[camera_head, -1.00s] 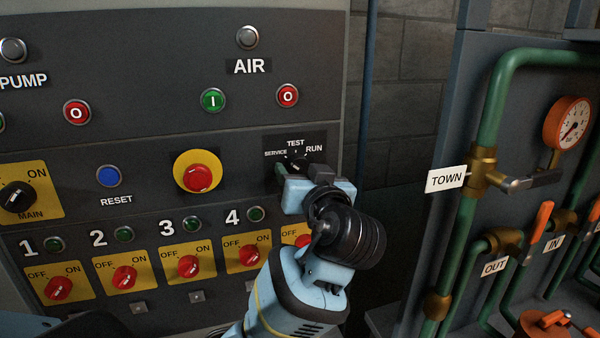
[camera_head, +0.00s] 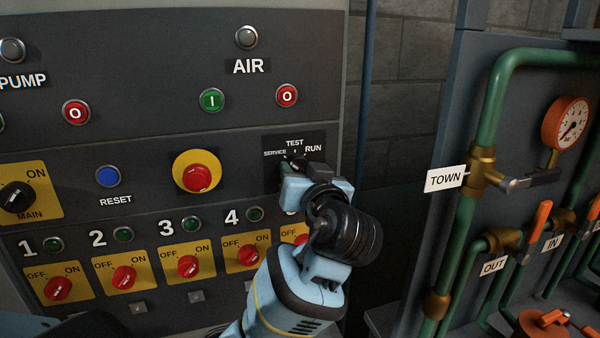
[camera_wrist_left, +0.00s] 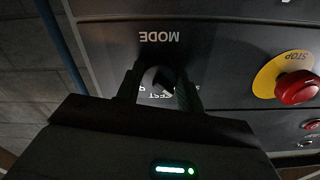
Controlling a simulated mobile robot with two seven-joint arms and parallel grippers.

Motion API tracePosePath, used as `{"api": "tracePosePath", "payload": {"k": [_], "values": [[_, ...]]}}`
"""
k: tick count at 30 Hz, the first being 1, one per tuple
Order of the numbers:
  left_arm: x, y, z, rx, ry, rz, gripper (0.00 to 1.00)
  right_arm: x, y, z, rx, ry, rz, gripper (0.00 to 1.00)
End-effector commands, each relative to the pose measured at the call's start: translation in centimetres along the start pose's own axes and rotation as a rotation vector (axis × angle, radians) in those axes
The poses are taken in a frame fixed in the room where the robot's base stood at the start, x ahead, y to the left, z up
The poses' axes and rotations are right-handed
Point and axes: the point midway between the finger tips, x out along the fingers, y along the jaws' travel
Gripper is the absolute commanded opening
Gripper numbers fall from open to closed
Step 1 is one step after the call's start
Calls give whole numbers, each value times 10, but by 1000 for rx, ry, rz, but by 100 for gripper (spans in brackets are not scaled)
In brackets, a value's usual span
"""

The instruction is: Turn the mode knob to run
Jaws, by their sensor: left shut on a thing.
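The black mode knob (camera_head: 297,160) sits on a dark plate (camera_head: 319,139) marked SERVICE, TEST and RUN, on the grey control panel. My left gripper (camera_head: 288,168) is at the knob and hides its lower part in the head view. In the left wrist view, the picture is upside down and the knob (camera_wrist_left: 157,80) stands between the two fingers of my left gripper (camera_wrist_left: 158,88), which is shut on it. The TEST label is partly covered there, and I cannot clearly tell which mark the knob points to. My right gripper is not in view.
A red stop button (camera_head: 197,178) on a yellow disc is left of the knob, also seen in the wrist view (camera_wrist_left: 297,88). Red OFF/ON switches (camera_head: 188,266) line the row below. Green pipes with a TOWN tag (camera_head: 445,179) stand to the right.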

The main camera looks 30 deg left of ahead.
Motion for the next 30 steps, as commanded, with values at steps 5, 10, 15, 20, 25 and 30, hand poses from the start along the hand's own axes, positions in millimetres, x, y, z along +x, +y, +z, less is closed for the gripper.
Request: {"api": "tracePosePath", "payload": {"k": [5, 10, 15, 20, 25, 30], "values": [[0, 0, 1, 85, -2, 2, 15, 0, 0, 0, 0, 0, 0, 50], [0, 0, 1, 218, -2, 1, 15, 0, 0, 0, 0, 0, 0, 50], [0, -1, 1, 378, -3, 2, 15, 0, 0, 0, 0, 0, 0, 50], [0, -2, 0, 530, -3, 1, 15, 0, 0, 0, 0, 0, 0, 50], [0, -2, 0, 692, -2, 1, 15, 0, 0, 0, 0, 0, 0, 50], [0, -3, -1, 854, -2, 1, 15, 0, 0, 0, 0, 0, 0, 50]]}}
